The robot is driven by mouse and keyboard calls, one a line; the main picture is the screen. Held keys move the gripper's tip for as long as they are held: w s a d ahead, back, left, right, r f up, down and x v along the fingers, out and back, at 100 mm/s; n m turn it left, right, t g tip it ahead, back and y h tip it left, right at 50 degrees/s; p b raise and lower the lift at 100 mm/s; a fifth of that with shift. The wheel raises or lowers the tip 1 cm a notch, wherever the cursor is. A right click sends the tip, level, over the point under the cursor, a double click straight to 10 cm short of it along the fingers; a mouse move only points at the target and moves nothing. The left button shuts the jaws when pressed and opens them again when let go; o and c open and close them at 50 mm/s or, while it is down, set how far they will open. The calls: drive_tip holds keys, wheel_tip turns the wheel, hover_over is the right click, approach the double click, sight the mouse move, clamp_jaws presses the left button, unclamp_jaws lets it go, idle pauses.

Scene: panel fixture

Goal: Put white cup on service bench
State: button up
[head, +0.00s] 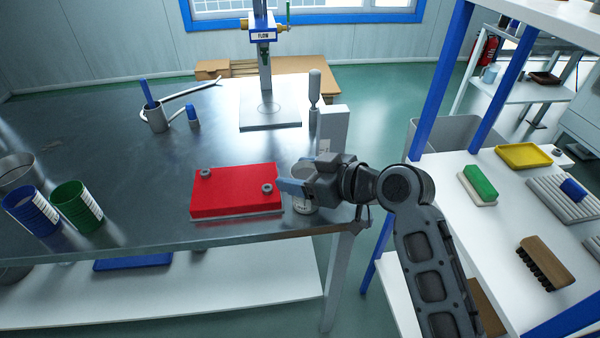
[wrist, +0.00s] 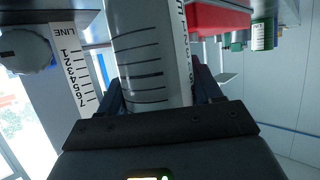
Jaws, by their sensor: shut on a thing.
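A white cup (head: 305,206) with dark graduation lines is at the right front corner of the steel-topped bench (head: 130,130). My gripper (head: 292,187) is shut around it, hiding much of its middle in the head view. In the wrist view the cup (wrist: 150,50) fills the space between the two fingers (wrist: 158,84). I cannot tell whether its base touches the bench top. No label shows which surface is the service bench; a white shelf unit (head: 452,225) stands at the right.
A red block (head: 235,188) with grey rings lies just left of the cup. A white upright panel (head: 333,130) and a press stand (head: 270,110) are behind. Blue (head: 30,210) and green (head: 76,205) cans stand left. A blue post (head: 440,80) rises right.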

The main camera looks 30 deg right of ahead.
drive_tip(key=shift+f, duration=0.2)
drive_tip(key=o, duration=1.1)
drive_tip(key=shift+r, duration=0.1)
drive_tip(key=shift+c, duration=0.2)
drive_tip(key=shift+r, duration=0.15)
drive_tip(key=v, duration=1.2)
